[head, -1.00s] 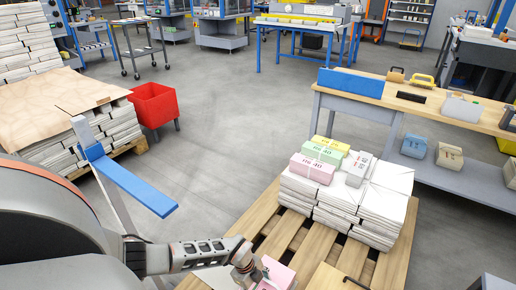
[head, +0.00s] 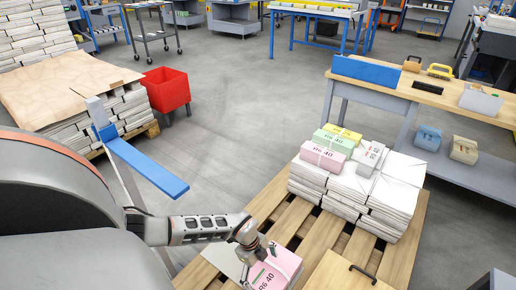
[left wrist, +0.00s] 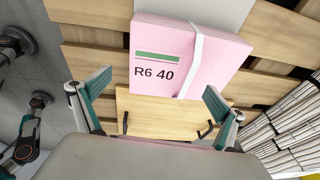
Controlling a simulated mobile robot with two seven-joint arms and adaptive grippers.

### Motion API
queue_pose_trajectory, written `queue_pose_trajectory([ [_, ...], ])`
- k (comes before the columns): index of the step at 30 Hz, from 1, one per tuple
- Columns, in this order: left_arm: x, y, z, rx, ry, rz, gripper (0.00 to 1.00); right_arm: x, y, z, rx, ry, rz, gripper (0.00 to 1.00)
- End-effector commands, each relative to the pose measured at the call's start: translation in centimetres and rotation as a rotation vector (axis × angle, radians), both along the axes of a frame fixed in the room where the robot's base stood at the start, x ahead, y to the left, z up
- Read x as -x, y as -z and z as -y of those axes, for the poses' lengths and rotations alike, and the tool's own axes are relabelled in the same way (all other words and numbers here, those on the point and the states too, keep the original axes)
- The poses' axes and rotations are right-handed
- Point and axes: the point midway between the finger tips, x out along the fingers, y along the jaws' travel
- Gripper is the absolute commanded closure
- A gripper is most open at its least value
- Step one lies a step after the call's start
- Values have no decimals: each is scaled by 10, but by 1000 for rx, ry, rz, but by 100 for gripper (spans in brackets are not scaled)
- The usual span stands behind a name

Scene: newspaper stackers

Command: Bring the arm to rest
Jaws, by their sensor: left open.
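My left gripper (head: 258,260) is low in the head view, above the front of the wooden pallet (head: 298,222). In the left wrist view its two fingers (left wrist: 152,95) are spread wide with nothing between them. A pink bundle (head: 284,264) marked "R6 40" lies just beside and below it. The left wrist view shows this bundle (left wrist: 185,60) with a white strap, beyond the fingertips and apart from them. The gripper partly covers the bundle in the head view. My right gripper is in neither view.
White paper stacks (head: 375,195) with pink, green and yellow bundles stand on the pallet. A wooden board with a handle (head: 345,275) lies at its front. A workbench (head: 420,90) is at right, a red bin (head: 167,90) at left. Open floor lies between.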

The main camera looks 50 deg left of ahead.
Motion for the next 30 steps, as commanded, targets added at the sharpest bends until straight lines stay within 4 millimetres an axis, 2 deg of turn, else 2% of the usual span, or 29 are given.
queue_pose_trajectory([
  [6, 4, -41, -10, -2, 3, 4, 3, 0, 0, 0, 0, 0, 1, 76],
  [13, 8, -72, -16, -1, 1, 4, 3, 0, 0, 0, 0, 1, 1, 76],
  [18, 9, -81, -18, 0, 1, 4, 3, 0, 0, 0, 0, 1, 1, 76],
  [25, 9, -81, -18, 0, 0, 4, 3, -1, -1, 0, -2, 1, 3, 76],
  [28, 9, -81, -18, 0, 0, 4, 3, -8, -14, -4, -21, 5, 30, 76],
  [30, 17, -82, 9, 66, 33, 16, 3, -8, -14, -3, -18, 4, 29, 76],
])
